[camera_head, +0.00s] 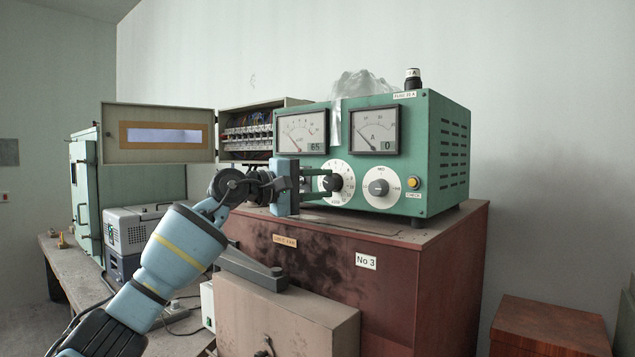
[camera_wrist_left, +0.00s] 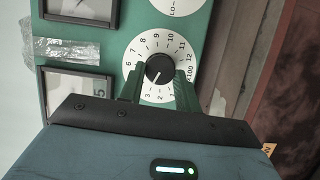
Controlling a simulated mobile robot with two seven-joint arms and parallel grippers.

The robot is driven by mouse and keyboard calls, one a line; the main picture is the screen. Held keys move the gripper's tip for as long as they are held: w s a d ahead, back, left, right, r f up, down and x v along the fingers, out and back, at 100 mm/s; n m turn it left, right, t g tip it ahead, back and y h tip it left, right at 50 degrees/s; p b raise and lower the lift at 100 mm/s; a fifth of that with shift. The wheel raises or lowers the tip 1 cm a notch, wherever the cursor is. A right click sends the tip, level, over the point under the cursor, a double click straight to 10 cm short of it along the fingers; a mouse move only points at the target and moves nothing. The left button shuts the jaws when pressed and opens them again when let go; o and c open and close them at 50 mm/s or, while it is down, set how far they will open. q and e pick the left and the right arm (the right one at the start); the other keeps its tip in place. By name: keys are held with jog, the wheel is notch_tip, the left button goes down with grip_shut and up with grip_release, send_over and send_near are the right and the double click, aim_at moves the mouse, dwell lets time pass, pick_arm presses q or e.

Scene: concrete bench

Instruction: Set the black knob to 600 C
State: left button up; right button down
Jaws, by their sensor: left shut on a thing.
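The black knob (camera_head: 335,183) sits at the centre of a white numbered dial (camera_head: 343,170) on the green control box (camera_head: 438,115). My left gripper (camera_head: 327,183) reaches it from the left, its green fingers on either side of it. In the left wrist view the black knob (camera_wrist_left: 159,69) is between the fingertips of the left gripper (camera_wrist_left: 158,82), which is shut on it. My right gripper is not in view.
The left meter (camera_head: 302,132) shows 65 on its small display, and the right meter (camera_head: 375,130) shows 0. An open-doored wiring box (camera_head: 248,133) stands behind my wrist.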

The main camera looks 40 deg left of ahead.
pick_arm(q)
jog(key=m, duration=0.1)
jog(key=r+m+p, duration=0.1)
jog(key=shift+s+m+g+y, duration=0.1)
jog(key=shift+m+g+y, duration=0.2)
jog(key=shift+g, duration=0.1)
jog(key=m+y, duration=0.1)
jog(key=m, duration=0.2)
jog(key=shift+r+g+p, duration=0.15)
jog(key=shift+g+p, duration=0.25)
jog(key=shift+d+r+m+y+p, duration=0.15)
jog(key=shift+m+y+p, duration=0.15)
jog(key=shift+m+y, duration=0.5)
jog(key=m, duration=0.2)
jog(key=shift+d+m+g+y+p, duration=0.1)
jog(key=shift+m+g+y+p, duration=0.2)
jog(key=shift+g+y, duration=0.1)
jog(key=shift+m+y, duration=0.3)
jog(key=shift+m, duration=0.1)
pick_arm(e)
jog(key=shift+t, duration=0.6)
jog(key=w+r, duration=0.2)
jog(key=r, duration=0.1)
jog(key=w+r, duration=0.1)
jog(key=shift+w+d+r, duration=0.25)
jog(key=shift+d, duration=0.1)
pick_arm(q)
jog(key=shift+d, duration=0.1)
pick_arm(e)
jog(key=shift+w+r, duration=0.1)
